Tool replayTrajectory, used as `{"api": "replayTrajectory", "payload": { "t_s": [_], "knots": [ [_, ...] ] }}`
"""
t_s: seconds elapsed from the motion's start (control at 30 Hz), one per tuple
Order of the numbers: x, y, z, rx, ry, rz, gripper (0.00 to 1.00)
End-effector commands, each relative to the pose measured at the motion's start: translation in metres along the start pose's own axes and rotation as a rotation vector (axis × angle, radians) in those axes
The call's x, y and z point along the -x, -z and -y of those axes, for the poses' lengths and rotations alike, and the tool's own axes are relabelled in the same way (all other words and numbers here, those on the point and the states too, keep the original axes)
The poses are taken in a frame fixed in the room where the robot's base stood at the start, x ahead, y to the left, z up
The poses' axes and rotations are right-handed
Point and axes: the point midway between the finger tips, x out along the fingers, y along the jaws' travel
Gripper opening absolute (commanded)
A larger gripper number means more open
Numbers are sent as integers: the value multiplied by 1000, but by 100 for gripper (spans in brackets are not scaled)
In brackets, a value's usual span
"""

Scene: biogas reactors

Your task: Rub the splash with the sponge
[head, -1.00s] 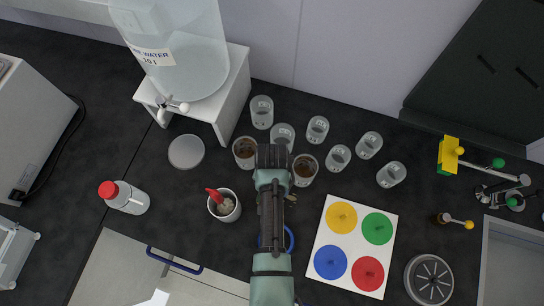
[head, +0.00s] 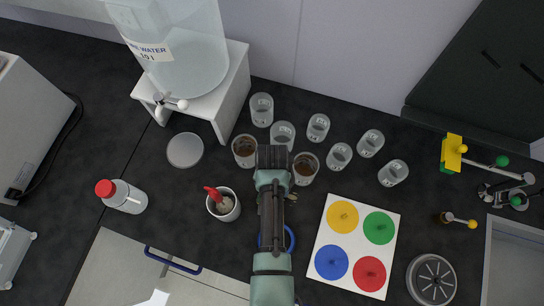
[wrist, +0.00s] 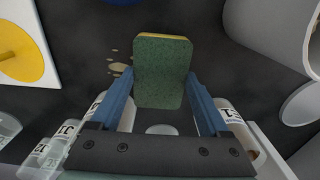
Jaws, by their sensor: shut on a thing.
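In the wrist view my gripper (wrist: 160,78) is shut on the sponge (wrist: 159,75), with one blue finger on each side. The sponge shows a green face and a yellow far edge. The splash (wrist: 118,68) is a group of small tan spots on the dark worktop, just left of the sponge. I cannot tell whether the sponge touches the worktop or covers some spots. In the head view my arm hides the gripper and sponge.
Several beakers (head: 318,127) stand behind my arm, two holding brown liquid. A white cup (head: 223,206) with a red-handled tool stands left. A white board (head: 319,240) with coloured discs lies right. A water tank (head: 180,50) stands back left.

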Motion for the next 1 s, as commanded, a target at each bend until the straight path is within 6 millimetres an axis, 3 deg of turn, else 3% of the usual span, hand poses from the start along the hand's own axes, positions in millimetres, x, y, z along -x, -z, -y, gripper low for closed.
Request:
{"api": "replayTrajectory", "payload": {
  "t_s": [1.0],
  "knots": [
    [-2,-1,-71,-3,-2,3,35]
  ]
}}
